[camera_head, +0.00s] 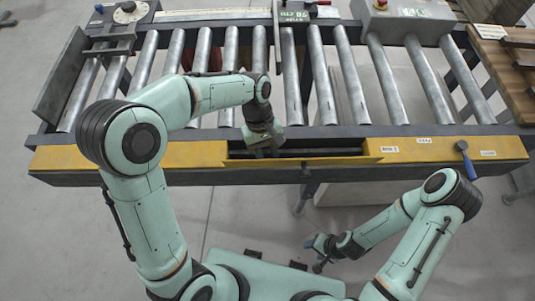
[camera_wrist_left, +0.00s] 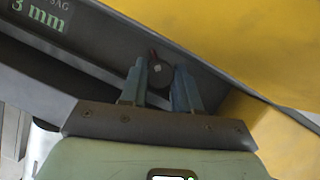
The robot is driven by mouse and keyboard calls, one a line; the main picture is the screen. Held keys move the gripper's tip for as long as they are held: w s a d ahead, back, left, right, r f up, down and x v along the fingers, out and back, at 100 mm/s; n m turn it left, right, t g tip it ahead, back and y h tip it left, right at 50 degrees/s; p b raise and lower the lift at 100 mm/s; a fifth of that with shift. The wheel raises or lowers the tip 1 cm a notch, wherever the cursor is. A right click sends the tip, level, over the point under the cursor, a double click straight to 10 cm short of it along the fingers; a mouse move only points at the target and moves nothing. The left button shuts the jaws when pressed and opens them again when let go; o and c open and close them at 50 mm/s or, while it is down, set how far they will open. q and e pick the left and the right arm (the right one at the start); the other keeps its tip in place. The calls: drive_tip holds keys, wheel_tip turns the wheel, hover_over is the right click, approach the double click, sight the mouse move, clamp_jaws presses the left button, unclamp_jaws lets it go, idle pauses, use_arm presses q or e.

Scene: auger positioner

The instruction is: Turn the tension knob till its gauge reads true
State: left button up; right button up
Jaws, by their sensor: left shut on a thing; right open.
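The tension knob (camera_wrist_left: 161,74) is a small round grey knob with a red mark near its upper left, set in a dark recess in the left wrist view. The two blue-grey fingers of my left gripper (camera_wrist_left: 159,88) stand on either side of it, shut on it. The gauge (camera_wrist_left: 40,14) at the upper left of that view reads "SAG 3 mm". In the head view my left gripper (camera_head: 267,151) reaches into the opening in the yellow front rail and hides the knob. My right gripper (camera_head: 315,254) is open and empty, low in front of the conveyor.
The roller conveyor (camera_head: 240,125) spans the view behind the yellow rail (camera_head: 130,154). A control box (camera_head: 405,22) with a red button and a dark stop with a display (camera_head: 296,16) stand at the back.

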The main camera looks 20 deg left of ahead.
use_arm(q)
drive_tip(key=o, duration=1)
drive_tip(key=shift+o, duration=0.2)
drive_tip(key=shift+r, duration=0.1)
drive_tip(key=p+v, duration=0.2)
drive_tip(key=v, duration=1.1)
use_arm(e)
drive_tip(key=w+r, duration=0.3)
use_arm(q)
drive_tip(key=shift+d+r, duration=0.1)
